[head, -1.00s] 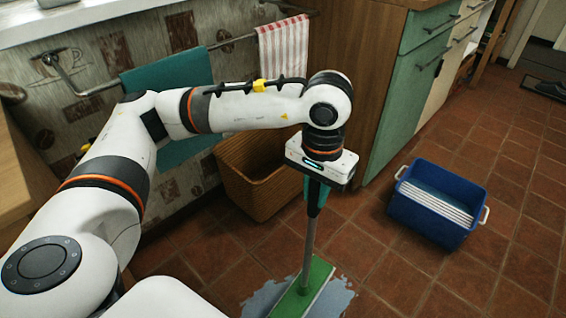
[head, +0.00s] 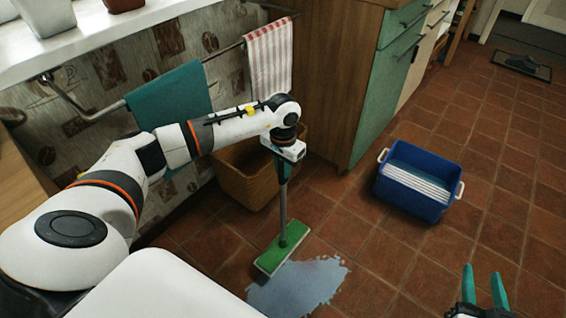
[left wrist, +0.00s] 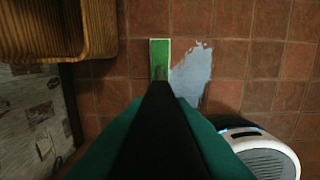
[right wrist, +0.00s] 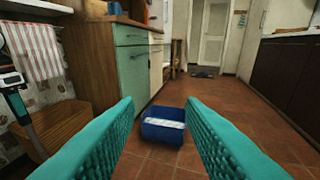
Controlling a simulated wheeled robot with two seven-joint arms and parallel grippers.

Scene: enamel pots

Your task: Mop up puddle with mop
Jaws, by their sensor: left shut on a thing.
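The mop has a grey pole (head: 283,205) and a flat green head (head: 279,252). My left gripper (head: 282,165) is shut on the top of the pole, which stands nearly upright. The green head also shows in the left wrist view (left wrist: 160,58), at the left edge of the puddle (left wrist: 192,75). In the head view the pale blue puddle (head: 305,285) lies on the tiles right of and below the mop head. My right gripper (head: 484,280) is open and empty at the bottom right; its spread teal fingers fill the right wrist view (right wrist: 165,120).
A blue bucket (head: 440,207) with a white ribbed insert stands on the floor to the right. A wood and green cabinet (head: 335,100) is at the back. Tiles between puddle and bucket are clear.

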